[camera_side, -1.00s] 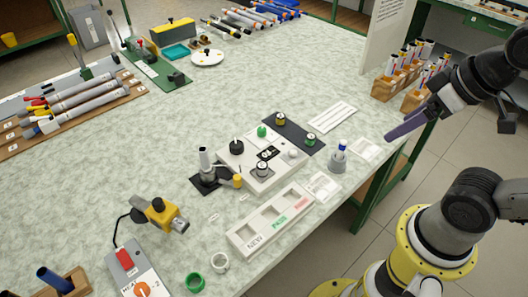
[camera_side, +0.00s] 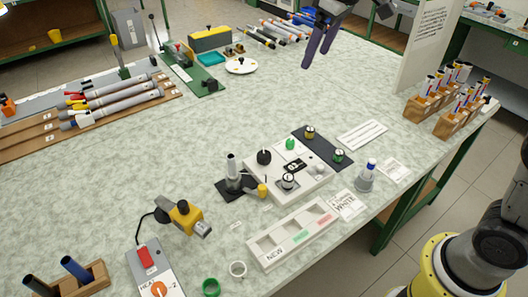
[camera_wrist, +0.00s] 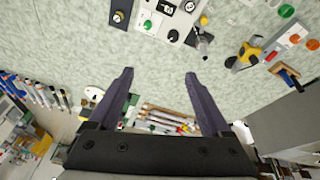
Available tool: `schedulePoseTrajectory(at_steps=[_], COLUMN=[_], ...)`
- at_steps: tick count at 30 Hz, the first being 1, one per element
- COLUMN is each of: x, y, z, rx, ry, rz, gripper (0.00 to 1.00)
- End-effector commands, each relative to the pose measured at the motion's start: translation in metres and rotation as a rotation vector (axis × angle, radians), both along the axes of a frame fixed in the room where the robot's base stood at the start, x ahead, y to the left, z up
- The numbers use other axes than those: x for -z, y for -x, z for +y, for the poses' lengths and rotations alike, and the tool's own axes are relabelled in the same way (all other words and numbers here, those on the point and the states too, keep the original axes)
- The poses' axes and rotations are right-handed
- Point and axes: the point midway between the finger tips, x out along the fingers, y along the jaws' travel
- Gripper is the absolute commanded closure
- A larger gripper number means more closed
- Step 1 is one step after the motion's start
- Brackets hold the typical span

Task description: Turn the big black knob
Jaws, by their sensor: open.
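The big black knob (camera_side: 264,157) stands on the back left corner of a white control panel (camera_side: 262,177) in the side view. In the wrist view the black knob (camera_wrist: 173,35) shows near the top, on the panel's edge beside a green button (camera_wrist: 148,24). My gripper (camera_side: 317,58) hangs in the air at the top of the side view, well above and behind the panel. In the wrist view its two dark fingers (camera_wrist: 158,75) are apart with nothing between them. The gripper is clear of the knob.
A smaller silver-and-black knob (camera_side: 288,181) and a green button (camera_side: 290,144) share the panel. A black stand with a grey cylinder (camera_side: 232,166) is close on its left. A dark mat (camera_side: 324,147) with two small knobs lies behind it. The table behind is mostly clear.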

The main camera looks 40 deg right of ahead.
Motion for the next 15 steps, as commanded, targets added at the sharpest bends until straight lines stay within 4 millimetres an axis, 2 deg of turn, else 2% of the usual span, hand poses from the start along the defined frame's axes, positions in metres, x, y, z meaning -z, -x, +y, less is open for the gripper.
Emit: schedulePoseTrajectory(at_steps=[1, 5, 7, 11, 15], x=[0.016, 0.057, 0.083, 0.134, 0.18], y=[-0.021, -0.061, -0.08, -0.103, -0.11], z=[0.007, 0.023, 0.032, 0.046, 0.056], rx=[-0.015, -0.048, -0.063, -0.083, -0.097], ry=[0.005, 0.014, 0.02, 0.03, 0.04], rz=[0.029, 0.091, 0.127, 0.191, 0.255], gripper=[0.18, 0.18, 0.18, 0.18, 0.18])
